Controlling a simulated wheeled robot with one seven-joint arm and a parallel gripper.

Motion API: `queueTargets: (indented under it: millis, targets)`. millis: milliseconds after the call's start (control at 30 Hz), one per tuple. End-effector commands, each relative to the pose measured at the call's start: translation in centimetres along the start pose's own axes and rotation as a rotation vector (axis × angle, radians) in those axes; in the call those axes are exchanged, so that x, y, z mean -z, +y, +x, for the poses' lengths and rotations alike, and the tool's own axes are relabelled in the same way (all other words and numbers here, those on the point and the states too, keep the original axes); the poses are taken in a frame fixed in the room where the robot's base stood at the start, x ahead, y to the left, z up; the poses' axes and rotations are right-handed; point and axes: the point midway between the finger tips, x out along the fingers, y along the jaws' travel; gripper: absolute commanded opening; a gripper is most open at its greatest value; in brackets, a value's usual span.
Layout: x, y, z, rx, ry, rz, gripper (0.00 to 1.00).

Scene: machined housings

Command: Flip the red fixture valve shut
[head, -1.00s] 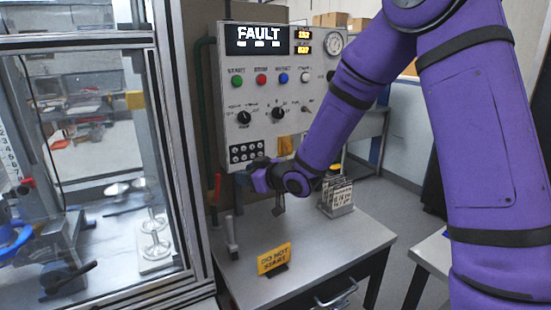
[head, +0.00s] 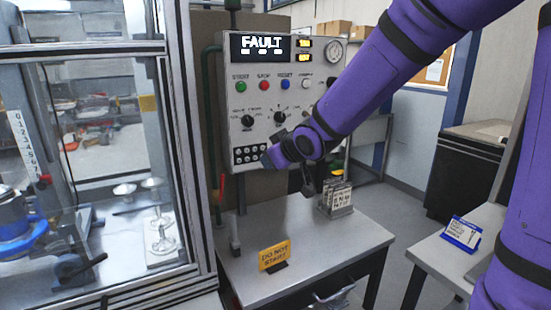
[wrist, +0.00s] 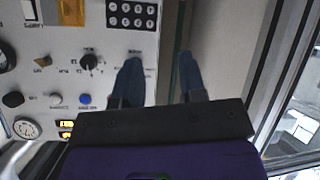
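A slim red handle (head: 221,187) stands upright beside the green pipe, left of the control panel's lower edge. I take it to be the red valve, though its detail is too small to read. A smaller red tip (head: 45,179) shows inside the glazed enclosure at left. My gripper (head: 270,157) is in front of the panel's lower right part, right of the red handle and apart from it. In the wrist view my gripper (wrist: 160,76) has its two fingers apart, with nothing between them. A thin red and green strip shows beyond them at the top.
The control panel (head: 240,90) reads FAULT. Below it a metal table (head: 305,255) bears a yellow sign (head: 274,256), a grey upright lever (head: 234,233) and a card rack (head: 338,198). The framed glass enclosure (head: 190,130) borders the left side. A blue sign (head: 462,233) stands on another table at right.

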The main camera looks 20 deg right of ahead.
Motion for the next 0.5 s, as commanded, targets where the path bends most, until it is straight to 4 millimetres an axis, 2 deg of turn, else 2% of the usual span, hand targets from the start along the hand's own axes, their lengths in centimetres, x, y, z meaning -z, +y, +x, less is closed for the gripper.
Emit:
queueTargets:
  millis: [200,500]
  targets:
    - [-0.3,0.7,-2.0,-0.032,-0.044,0.019,0.38]
    - [-0.5,0.9,-2.5,-0.04,-0.059,0.025,0.38]
